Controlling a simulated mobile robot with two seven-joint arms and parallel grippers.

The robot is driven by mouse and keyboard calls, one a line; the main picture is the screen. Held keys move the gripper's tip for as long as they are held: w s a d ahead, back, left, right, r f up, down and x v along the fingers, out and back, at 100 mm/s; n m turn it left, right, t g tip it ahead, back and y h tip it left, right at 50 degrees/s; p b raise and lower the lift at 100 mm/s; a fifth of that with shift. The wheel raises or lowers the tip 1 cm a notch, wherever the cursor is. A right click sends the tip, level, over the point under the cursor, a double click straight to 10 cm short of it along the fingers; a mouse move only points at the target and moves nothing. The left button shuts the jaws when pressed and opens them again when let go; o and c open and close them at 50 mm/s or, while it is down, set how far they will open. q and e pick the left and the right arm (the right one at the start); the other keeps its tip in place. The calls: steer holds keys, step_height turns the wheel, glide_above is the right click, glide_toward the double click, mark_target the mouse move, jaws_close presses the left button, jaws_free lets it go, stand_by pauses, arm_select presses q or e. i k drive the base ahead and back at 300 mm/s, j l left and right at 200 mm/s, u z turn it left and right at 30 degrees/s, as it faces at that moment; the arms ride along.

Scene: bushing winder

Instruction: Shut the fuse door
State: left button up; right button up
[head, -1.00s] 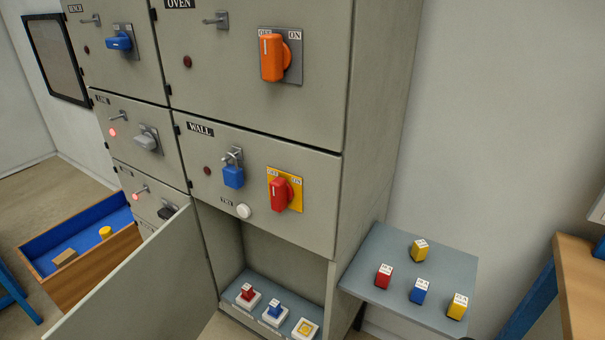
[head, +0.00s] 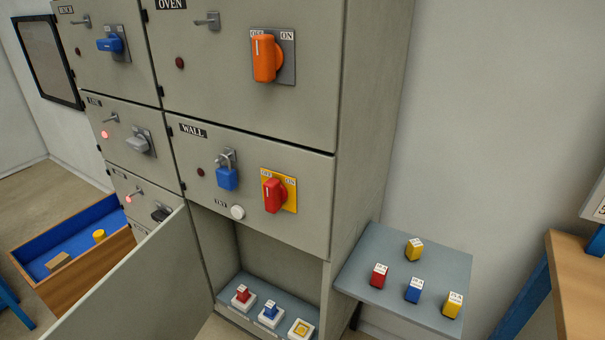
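The fuse door (head: 128,284) is a grey panel at the lower left of the head view. It stands swung open to the left of the fuse compartment (head: 224,240) under the WALL panel. Inside the compartment, a red fuse (head: 242,294) and a blue fuse (head: 269,311) sit on white bases. A third white base (head: 301,329) with a yellow square carries no fuse. The lower part of the door is cut off by the picture's edge. Neither of my grippers shows in the head view.
A grey side shelf (head: 366,243) right of the cabinet holds several yellow, red and blue fuses. The WALL panel has a red switch (head: 273,195) and a blue padlock (head: 227,178). A blue-lined wooden box (head: 100,265) stands behind the door. A wooden table (head: 578,275) is at the right edge.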

mark_target(160, 290)
steer(key=u, duration=2.25)
steer(key=i+j+u, duration=0.2)
steer(key=i+u, duration=0.15)
steer(key=i+j+u, duration=0.1)
steer(key=i+u, duration=0.25)
steer(key=i, duration=0.15)
steer(key=i+u, duration=0.3)
steer(key=i+j, duration=0.1)
steer(key=i, duration=1.45)
steer(key=z, duration=4.3)
steer(key=i+z, duration=0.4)
steer(key=z, duration=0.15)
